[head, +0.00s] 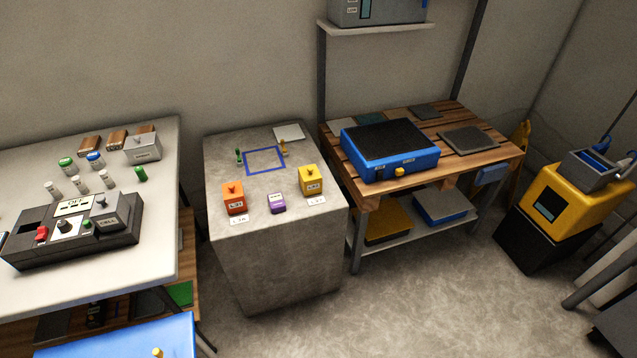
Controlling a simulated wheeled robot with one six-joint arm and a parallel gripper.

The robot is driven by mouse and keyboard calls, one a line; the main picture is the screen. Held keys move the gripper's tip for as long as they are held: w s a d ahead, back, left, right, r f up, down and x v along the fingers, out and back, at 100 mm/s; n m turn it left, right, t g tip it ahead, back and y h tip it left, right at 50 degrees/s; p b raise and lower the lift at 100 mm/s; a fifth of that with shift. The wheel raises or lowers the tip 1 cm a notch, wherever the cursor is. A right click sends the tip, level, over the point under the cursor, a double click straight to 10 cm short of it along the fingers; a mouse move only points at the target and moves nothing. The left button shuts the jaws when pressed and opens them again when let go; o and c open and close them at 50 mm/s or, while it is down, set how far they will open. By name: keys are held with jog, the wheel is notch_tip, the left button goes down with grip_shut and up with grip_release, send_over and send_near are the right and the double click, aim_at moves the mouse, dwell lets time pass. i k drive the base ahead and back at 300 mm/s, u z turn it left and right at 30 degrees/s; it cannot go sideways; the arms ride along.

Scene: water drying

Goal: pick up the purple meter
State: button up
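The purple meter (278,203) is a small purple block with a pale label on its front. It stands on the grey concrete block (215,150), near its front edge. An orange block (233,200) with a knob stands to its left, and a yellow block (310,182) with a knob stands to its right. The meter is apart from both. My gripper is not in view.
A blue square outline (248,165) lies behind the meter, with small green (239,156) and yellow (284,147) pegs beside it. A crowded white table (150,240) stands left. A wooden bench (490,150) with a blue device (390,165) stands right.

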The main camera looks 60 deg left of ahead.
aim_at(276, 200)
jog(key=i, duration=0.85)
jog(key=u, duration=3.55)
jog(key=i, duration=0.5)
